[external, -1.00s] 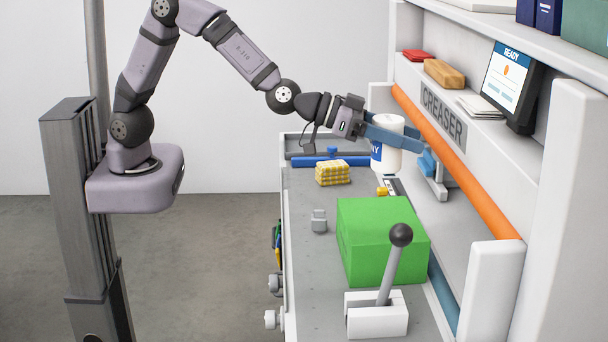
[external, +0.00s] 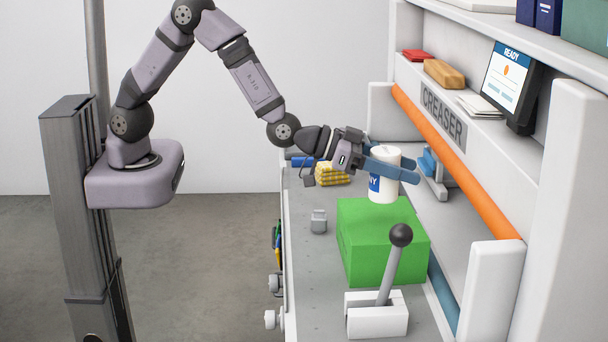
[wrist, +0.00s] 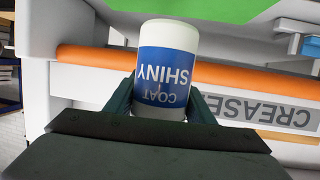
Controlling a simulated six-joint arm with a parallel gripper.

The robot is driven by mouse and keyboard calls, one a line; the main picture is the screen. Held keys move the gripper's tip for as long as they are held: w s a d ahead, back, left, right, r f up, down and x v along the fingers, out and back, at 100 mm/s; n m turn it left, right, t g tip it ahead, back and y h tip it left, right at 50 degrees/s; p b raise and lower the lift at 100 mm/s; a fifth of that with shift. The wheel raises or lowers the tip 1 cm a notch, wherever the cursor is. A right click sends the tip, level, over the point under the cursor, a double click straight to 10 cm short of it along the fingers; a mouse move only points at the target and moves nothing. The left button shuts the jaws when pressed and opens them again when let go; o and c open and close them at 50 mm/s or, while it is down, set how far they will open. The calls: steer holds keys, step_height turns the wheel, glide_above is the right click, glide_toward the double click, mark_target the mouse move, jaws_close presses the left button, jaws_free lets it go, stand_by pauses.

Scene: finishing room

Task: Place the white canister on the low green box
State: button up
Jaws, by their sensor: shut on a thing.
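The white canister (external: 385,162) has a blue label that reads "SHINY COAT" in the wrist view (wrist: 166,70). My gripper (external: 382,170) is shut on it, with a finger on either side, and the canister is upright in the external view. The low green box (external: 378,240) stands on the bench in front of the gripper. The canister's bottom is close to the box's far top edge in the external view; I cannot tell the exact gap. A green surface (wrist: 235,12) shows at the top of the wrist view.
A white block with a black-knobbed lever (external: 392,270) stands just in front of the box. A grey weight (external: 318,222) and a yellow checked stack (external: 332,174) lie to the left. The orange roller (external: 455,160) and creaser panel (external: 442,115) border the right side.

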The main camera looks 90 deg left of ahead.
mark_target(395, 187)
steer(key=shift+f+p, duration=0.6)
steer(key=shift+f, duration=1.55)
steer(key=shift+f, duration=0.15)
steer(key=o, duration=1.3)
steer(key=shift+r, duration=0.2)
steer(key=shift+s+b, duration=0.3)
steer(key=shift+s, duration=0.35)
steer(key=b+v, duration=0.2)
steer(key=v, duration=0.8)
steer(key=shift+s+a+r+b, duration=0.1)
steer(key=shift+s+r+b, duration=0.1)
steer(key=shift+s+b, duration=0.15)
